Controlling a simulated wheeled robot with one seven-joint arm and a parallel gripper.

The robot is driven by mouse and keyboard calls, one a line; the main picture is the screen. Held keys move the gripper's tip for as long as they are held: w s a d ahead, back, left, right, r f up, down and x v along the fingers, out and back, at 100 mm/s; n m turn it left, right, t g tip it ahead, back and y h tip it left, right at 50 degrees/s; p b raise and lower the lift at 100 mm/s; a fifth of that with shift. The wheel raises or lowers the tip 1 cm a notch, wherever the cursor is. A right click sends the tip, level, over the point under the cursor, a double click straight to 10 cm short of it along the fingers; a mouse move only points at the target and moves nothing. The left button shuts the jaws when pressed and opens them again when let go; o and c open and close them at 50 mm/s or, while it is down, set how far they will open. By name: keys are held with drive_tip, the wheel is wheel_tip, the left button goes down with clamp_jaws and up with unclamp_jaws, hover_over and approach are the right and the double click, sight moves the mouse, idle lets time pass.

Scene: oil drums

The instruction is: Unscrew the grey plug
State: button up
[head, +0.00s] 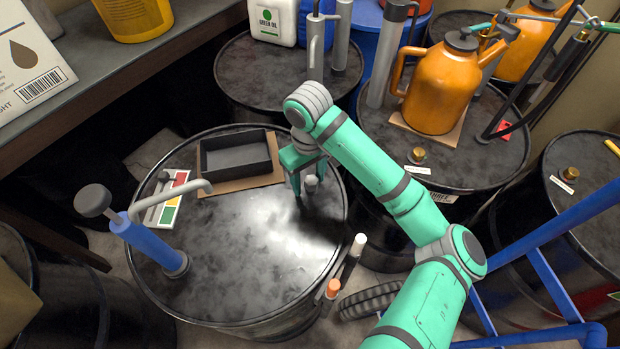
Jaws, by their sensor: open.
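My green arm reaches over the near black drum (262,240), with my gripper (307,180) pointing down at the right part of its lid. The gripper is open. A small grey plug (311,184) shows low between or just beside the fingers. I cannot tell whether the fingers touch it, as the gripper partly hides that spot.
A black tray (237,155) on cardboard and a blue hand pump (150,245) stand on the same lid. Behind are an orange jug (440,90), another drum (250,75) and a drum with a brass plug (417,156). A blue frame (545,270) is at right.

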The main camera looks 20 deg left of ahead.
drive_tip(key=shift+d, duration=0.1)
drive_tip(key=shift+c, duration=0.2)
clamp_jaws()
drive_tip(key=n, duration=0.4)
drive_tip(key=shift+s, duration=0.15)
drive_tip(key=shift+n, duration=1.2)
drive_tip(key=shift+n, duration=0.8)
drive_tip(key=n, duration=0.4)
drive_tip(key=shift+s, duration=0.2)
drive_tip(key=shift+n, duration=0.3)
